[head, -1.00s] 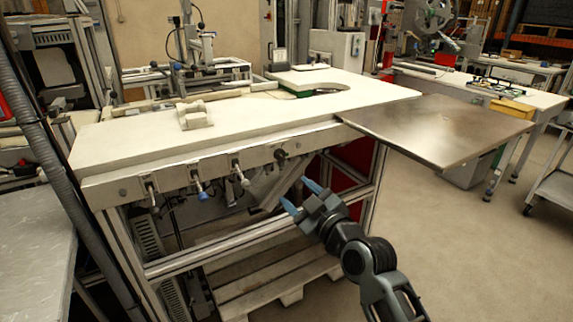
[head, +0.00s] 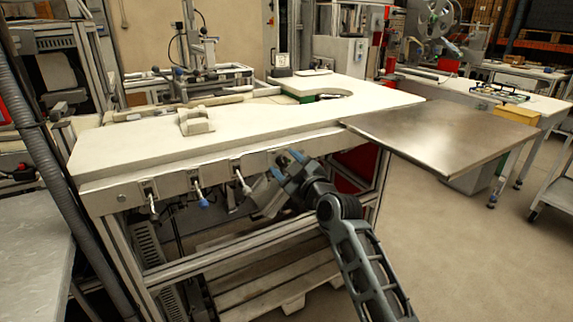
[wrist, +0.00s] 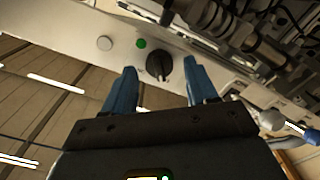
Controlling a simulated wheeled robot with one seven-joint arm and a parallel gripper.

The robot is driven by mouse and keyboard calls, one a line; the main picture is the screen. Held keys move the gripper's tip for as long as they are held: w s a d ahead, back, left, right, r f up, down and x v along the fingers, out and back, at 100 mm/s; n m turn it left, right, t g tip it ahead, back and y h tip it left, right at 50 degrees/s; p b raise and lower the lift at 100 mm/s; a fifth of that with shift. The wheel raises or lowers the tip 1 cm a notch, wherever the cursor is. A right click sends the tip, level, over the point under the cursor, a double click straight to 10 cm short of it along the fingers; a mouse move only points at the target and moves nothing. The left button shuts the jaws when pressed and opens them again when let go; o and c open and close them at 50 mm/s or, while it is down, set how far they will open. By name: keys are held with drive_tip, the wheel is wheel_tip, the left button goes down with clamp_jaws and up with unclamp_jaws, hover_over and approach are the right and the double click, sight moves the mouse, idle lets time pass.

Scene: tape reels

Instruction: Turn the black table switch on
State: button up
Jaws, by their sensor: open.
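The black switch (wrist: 159,64) is a round rotary knob on the pale front rail of the table, with its pointer bar toward my gripper in the wrist view. A lit green indicator (wrist: 141,43) is beside it. My gripper (wrist: 162,78) is open, with one blue finger to each side of the knob in that view. I cannot tell whether the fingers reach around it or stop just short. In the head view my gripper (head: 286,163) is at the table's front rail, and its fingers largely hide the switch.
The white table (head: 330,108) carries a small pale block (head: 195,121). Several lever handles hang from the rail left of my gripper, including one with a blue knob (head: 202,202). A metal plate (head: 440,130) juts out at right.

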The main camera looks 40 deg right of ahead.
drive_tip(key=c, duration=1)
